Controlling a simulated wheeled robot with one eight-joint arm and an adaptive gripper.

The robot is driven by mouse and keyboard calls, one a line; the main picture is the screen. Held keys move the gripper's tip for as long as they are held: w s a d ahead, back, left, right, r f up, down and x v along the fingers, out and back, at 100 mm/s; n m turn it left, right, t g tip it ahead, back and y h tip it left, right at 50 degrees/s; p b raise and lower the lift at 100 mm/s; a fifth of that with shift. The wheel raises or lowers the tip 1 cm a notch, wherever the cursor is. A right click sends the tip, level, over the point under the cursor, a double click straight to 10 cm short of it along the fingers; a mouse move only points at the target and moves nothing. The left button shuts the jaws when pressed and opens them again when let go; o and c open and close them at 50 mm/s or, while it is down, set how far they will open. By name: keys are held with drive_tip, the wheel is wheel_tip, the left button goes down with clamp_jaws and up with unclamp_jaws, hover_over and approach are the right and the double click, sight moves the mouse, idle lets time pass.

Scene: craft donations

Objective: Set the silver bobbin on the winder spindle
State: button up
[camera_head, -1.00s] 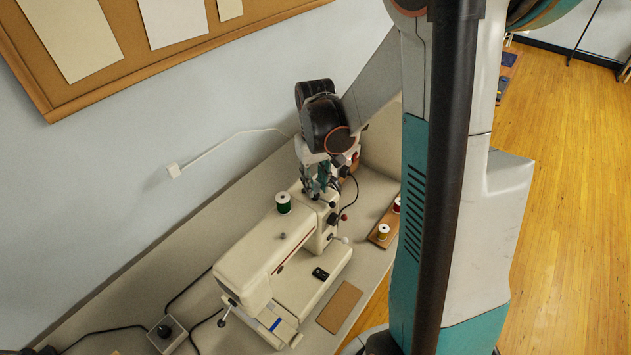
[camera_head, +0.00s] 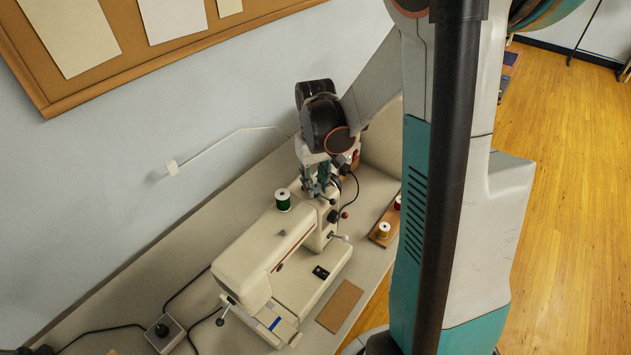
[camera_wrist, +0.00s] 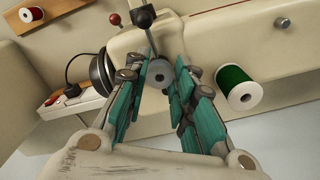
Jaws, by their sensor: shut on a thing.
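My gripper (camera_wrist: 160,82) is shut on the silver bobbin (camera_wrist: 157,72), a small grey disc with a hole, held between the teal-padded fingertips. In the head view my gripper (camera_head: 318,190) is at the right end of the cream sewing machine's top (camera_head: 262,246), beside the dark handwheel (camera_head: 334,216). The bobbin is too small and hidden to make out there. In the wrist view a dark-collared metal rod (camera_wrist: 143,18) stands just beyond the bobbin; I cannot tell whether it is the winder spindle or whether they touch.
A green thread spool (camera_head: 283,201) stands on the machine top, left of my gripper. A red knob (camera_wrist: 114,19) is near the handwheel. The wall is close behind.

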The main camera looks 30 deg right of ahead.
drive_tip(key=shift+f, duration=0.15)
drive_tip(key=o, duration=0.7)
drive_tip(key=shift+o, duration=0.2)
wheel_tip(320, 180, up, 12)
idle(0.6)
